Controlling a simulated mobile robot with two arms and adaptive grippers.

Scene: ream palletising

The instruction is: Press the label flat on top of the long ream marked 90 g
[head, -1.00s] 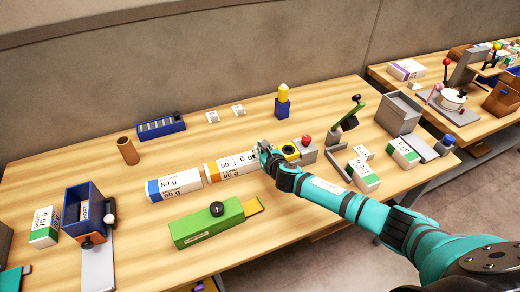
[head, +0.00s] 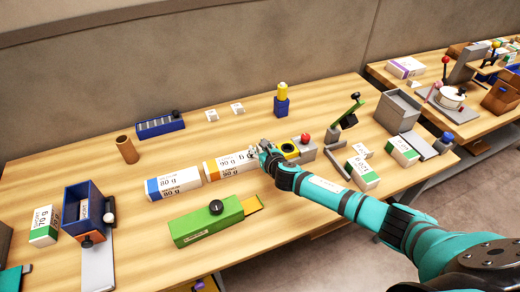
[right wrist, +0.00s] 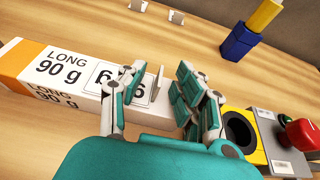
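The long ream marked 90 g (head: 228,166) is a white box with an orange end band, lying near the middle of the table. It also shows in the right wrist view (right wrist: 58,65), with a framed print of large digits on top, partly covered by a finger; I cannot tell whether this print is the label. My right gripper (head: 258,152) is at the ream's right end, its fingers apart over the top in the wrist view (right wrist: 158,100). A thin white upright piece (right wrist: 158,82) shows between the fingers; I cannot tell whether it is gripped. My left gripper is out of view.
A blue-banded ream (head: 174,184) lies just left. A yellow-ringed block (head: 289,150) and red-knobbed grey box (head: 304,148) stand close right of my gripper. A green box (head: 207,222) lies in front. Small white pieces (head: 212,116) stand behind, with bare table between.

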